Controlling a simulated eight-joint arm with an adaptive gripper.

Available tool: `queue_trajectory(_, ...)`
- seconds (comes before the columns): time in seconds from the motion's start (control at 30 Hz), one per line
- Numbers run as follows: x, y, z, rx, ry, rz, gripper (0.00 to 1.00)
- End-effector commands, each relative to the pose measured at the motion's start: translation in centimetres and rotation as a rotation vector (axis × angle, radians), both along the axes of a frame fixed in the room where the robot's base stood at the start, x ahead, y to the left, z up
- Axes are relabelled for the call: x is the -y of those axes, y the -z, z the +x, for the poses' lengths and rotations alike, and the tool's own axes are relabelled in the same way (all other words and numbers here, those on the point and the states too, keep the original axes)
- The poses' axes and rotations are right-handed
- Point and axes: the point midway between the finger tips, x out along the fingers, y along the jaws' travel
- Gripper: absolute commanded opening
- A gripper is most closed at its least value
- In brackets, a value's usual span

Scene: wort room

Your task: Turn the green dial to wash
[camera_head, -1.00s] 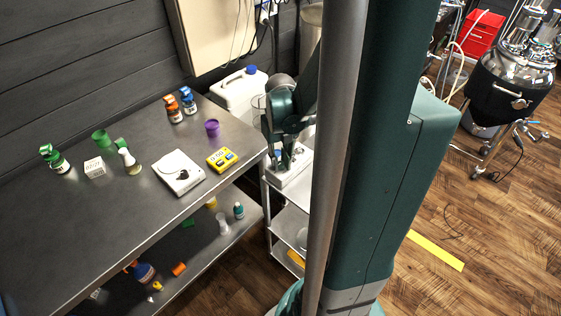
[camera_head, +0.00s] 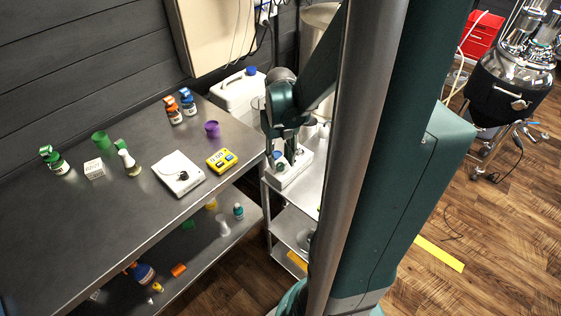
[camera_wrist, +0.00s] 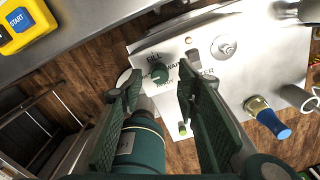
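The green dial (camera_wrist: 160,73) sits on a white panel (camera_wrist: 222,90) in the wrist view. The dial's pointer is too small to read. My gripper (camera_wrist: 159,86) is open, its two dark green fingers on either side of the dial in the picture, with nothing between the pads. I cannot tell the height gap. In the head view my gripper (camera_head: 282,143) hangs over the white unit (camera_head: 291,172) on the cart; the dial cannot be made out there.
A blue-capped part (camera_wrist: 270,121) and a round metal fitting (camera_wrist: 224,46) stand on the panel right of the dial. The steel bench (camera_head: 120,215) lies left of the cart (camera_head: 293,205), with a yellow timer (camera_head: 221,160) near its edge. A white jug (camera_head: 238,92) stands behind.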

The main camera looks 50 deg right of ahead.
Motion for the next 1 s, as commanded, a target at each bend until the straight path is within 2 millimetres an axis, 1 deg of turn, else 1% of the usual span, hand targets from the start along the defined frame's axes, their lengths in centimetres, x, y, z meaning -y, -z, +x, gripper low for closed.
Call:
queue_trajectory(0.7, 0.0, -8.1, 0.0, 0.000, 0.000, 0.000, 0.32)
queue_trajectory(0.9, 0.0, -9.4, -0.1, 0.000, 0.000, 0.000, 0.32)
queue_trajectory(1.0, 0.0, -9.7, 0.0, 0.000, 0.000, 0.000, 0.32)
